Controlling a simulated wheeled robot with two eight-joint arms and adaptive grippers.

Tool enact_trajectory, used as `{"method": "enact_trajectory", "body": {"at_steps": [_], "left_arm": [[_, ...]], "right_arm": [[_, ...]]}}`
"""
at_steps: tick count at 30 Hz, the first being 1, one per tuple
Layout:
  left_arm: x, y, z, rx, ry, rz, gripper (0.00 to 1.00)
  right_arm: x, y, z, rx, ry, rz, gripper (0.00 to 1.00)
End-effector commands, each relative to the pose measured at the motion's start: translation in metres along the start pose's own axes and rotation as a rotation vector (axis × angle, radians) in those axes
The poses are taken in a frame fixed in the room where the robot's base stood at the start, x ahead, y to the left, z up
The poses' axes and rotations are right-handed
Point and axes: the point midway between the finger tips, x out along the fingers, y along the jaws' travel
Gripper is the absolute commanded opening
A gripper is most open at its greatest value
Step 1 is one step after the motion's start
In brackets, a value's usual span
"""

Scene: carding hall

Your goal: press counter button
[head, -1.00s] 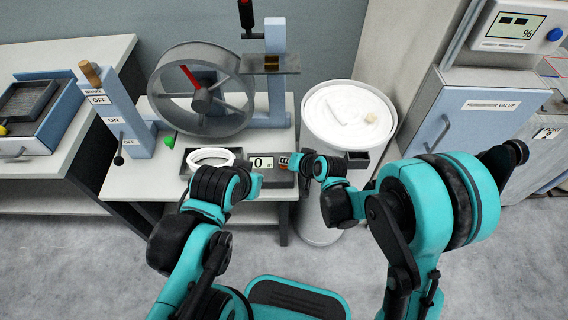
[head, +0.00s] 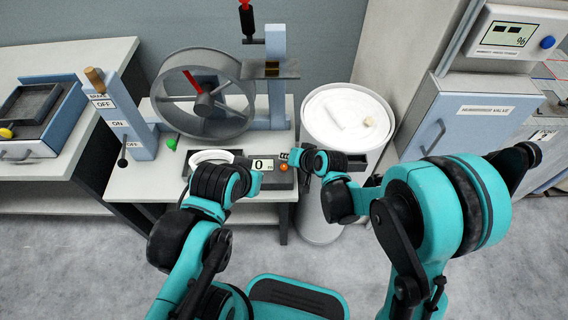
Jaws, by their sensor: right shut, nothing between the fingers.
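The counter (head: 257,178) is a dark box on the front edge of the machine table. Its display (head: 262,165) reads 0. The orange counter button (head: 284,168) is on its right part and shows clear. My right gripper (head: 288,155) is shut and empty, with its tips just behind and above the button in the picture; I cannot tell whether they touch it. My left arm ends in front of the counter's left side, and its fingers are hidden or too small to make out.
A spoked wheel (head: 203,94) stands behind the counter. A white ring (head: 211,157) lies in a tray on the left. A brake lever post (head: 122,115) stands at the far left. A white can (head: 348,110) stands to the right, close to my right gripper.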

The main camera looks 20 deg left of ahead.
Motion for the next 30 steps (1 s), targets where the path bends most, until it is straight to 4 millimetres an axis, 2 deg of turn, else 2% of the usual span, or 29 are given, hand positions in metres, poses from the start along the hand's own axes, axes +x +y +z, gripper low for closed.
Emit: {"method": "enact_trajectory", "body": {"at_steps": [8, 30], "left_arm": [[-0.018, 0.000, -0.013, 0.000, 0.000, 0.000, 0.00], [-0.017, 0.000, -0.012, 0.000, 0.000, 0.000, 0.00]], "right_arm": [[-0.020, -0.015, -0.015, 0.000, 0.000, 0.000, 0.00], [-0.020, -0.014, -0.014, 0.000, 0.000, 0.000, 0.00]]}}
